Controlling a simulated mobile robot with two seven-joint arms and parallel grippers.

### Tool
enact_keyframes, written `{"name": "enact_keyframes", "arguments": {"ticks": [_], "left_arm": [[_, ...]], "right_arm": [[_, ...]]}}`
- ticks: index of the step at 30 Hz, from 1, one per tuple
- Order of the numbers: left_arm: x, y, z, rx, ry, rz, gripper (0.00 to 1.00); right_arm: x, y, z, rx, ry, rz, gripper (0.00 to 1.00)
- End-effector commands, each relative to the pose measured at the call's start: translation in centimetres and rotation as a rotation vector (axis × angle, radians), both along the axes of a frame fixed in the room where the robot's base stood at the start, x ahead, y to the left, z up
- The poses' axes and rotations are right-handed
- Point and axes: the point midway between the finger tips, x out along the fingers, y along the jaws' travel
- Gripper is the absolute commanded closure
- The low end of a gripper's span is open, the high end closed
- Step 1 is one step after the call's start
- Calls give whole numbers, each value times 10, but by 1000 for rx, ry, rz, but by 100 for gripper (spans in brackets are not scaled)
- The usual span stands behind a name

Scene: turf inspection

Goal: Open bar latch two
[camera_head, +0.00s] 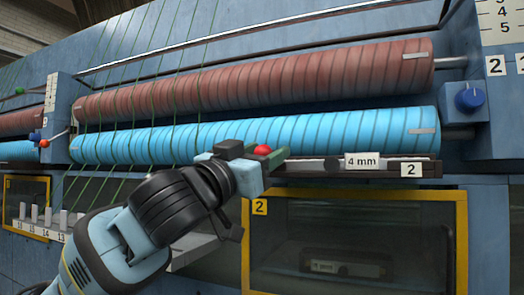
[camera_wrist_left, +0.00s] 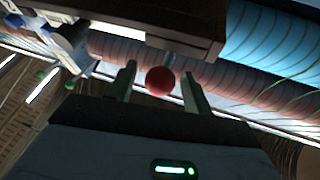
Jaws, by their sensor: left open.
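The bar latch marked 2 shows as a red ball knob (camera_head: 263,150) at the left end of a dark bar (camera_head: 390,170), below the blue roller. My left gripper (camera_head: 268,158) is at this knob, with its open fingers on either side of it. In the left wrist view the red ball (camera_wrist_left: 160,81) on its short stem sits between the two fingers of my left gripper (camera_wrist_left: 160,72), with visible gaps on both sides. Part of the knob is hidden by a finger in the head view. My right gripper is not in view.
A blue roller (camera_head: 300,132) and a red-brown roller (camera_head: 280,82) run above the bar. A yellow-framed window (camera_head: 460,240) marked 2 lies below. Another red knob (camera_head: 43,143) is at the far left. Green yarns (camera_head: 130,60) cross the rollers. A blue dial (camera_head: 468,99) is at right.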

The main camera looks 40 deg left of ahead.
Motion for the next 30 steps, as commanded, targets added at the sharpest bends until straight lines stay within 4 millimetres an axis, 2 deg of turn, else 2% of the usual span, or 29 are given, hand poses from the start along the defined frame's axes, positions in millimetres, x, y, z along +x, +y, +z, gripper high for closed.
{"name": "enact_keyframes", "arguments": {"ticks": [9,21,30], "left_arm": [[4,0,1,1,0,0,49],[3,0,1,1,1,1,100],[7,0,2,0,0,1,100]], "right_arm": [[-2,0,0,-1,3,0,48],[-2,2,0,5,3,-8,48],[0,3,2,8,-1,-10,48]]}}
